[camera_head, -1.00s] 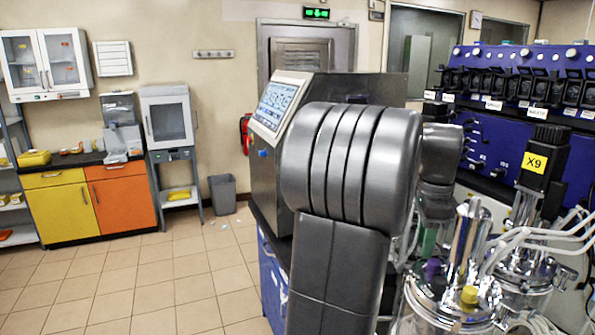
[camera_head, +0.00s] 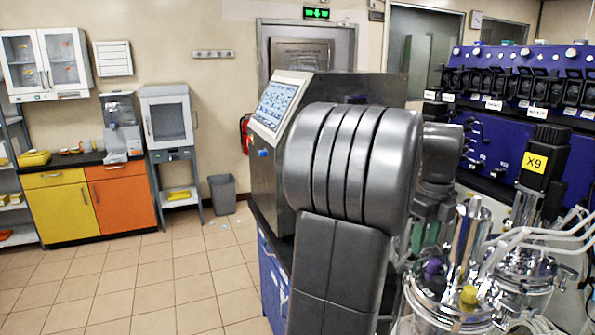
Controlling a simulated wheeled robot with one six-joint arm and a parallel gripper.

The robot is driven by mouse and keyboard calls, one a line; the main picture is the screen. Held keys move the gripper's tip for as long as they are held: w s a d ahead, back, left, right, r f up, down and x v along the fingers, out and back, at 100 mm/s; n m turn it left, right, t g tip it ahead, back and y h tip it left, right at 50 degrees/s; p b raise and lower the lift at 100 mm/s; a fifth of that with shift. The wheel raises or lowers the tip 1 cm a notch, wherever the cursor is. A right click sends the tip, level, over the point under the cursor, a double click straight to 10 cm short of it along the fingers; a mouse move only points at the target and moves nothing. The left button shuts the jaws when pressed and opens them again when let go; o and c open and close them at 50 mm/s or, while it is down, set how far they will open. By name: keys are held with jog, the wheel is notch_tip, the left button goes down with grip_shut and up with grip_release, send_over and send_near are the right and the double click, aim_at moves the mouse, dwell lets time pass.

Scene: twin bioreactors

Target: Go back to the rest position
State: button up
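My arm's large grey links fill the middle of the view, and another of its links shows behind them, to the right. My gripper cannot be made out; it is hidden behind the arm or the glassware, so I cannot see whether it holds anything. To the right of the arm stand the bioreactor vessels: a near one (camera_head: 445,308) with a metal top, a purple cap (camera_head: 433,268) and a yellow cap (camera_head: 469,294), and one behind it (camera_head: 524,284) under a black motor (camera_head: 542,165) labelled X9.
A control unit with a screen (camera_head: 280,102) stands just behind my arm on a blue-fronted bench. A blue pump rack (camera_head: 510,160) and white tubes (camera_head: 530,240) crowd the right. A grey bin (camera_head: 222,194) and yellow-orange cabinets (camera_head: 60,209) stand left. The tiled floor (camera_head: 190,285) at front left is clear.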

jog(key=shift+m, duration=1.5)
